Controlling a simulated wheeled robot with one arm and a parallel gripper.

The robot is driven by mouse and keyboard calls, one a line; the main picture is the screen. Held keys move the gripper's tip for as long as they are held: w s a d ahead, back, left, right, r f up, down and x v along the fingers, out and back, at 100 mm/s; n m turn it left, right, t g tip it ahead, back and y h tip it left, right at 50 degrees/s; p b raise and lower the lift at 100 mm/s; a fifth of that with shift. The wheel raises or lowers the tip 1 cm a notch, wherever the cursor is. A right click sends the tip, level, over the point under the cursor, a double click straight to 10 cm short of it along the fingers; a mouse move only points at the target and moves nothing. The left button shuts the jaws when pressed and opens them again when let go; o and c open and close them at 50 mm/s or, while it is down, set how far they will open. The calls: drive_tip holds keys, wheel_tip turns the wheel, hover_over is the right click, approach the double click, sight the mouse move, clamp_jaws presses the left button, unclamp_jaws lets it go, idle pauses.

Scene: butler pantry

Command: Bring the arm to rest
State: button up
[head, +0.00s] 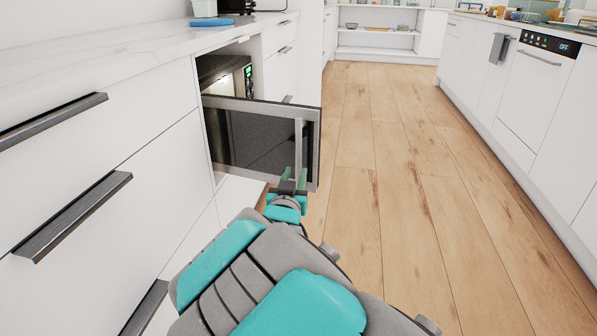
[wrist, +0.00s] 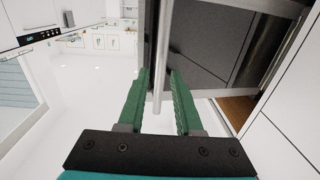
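My arm stretches forward in the head view. My gripper (head: 293,177) is at the lower right of an open microwave door (head: 250,135), close to its vertical handle (head: 298,143). In the wrist view my gripper (wrist: 159,75) has its two green fingers apart. The pale bar handle (wrist: 162,60) shows between them in the picture, with a gap on each side. I see nothing held. Whether the fingertips reach around the handle or stop short of it is hard to tell.
The microwave (head: 222,72) sits in a niche under the left counter (head: 110,50), its door swung out towards the aisle. Drawers with dark handles (head: 72,215) line the left. The wooden floor (head: 385,180) is clear. A dishwasher (head: 540,75) stands on the right.

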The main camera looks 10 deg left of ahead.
drive_tip(key=s+d+f+g+p, duration=0.2)
drive_tip(key=s+d+g, duration=0.25)
drive_tip(key=d, duration=0.25)
drive_tip(key=s+d+f+g+p, duration=0.2)
drive_tip(key=s+d+f+g, duration=0.1)
drive_tip(key=d+g, duration=0.3)
drive_tip(key=s+d+r+g+p, duration=0.1)
drive_tip(key=s+d+g, duration=0.2)
drive_tip(key=s+d, duration=0.3)
drive_tip(key=s+d+g+h+p, duration=0.1)
drive_tip(key=s+d+g, duration=0.2)
drive_tip(key=s, duration=1.3)
drive_tip(key=s+d+r+m+g+p, duration=0.1)
drive_tip(key=s+d+g+p, duration=0.1)
drive_tip(key=s+d, duration=0.8)
drive_tip(key=shift+s+r+g+h, duration=0.3)
drive_tip(key=shift+s+g, duration=0.35)
drive_tip(key=shift+w+a, duration=0.1)
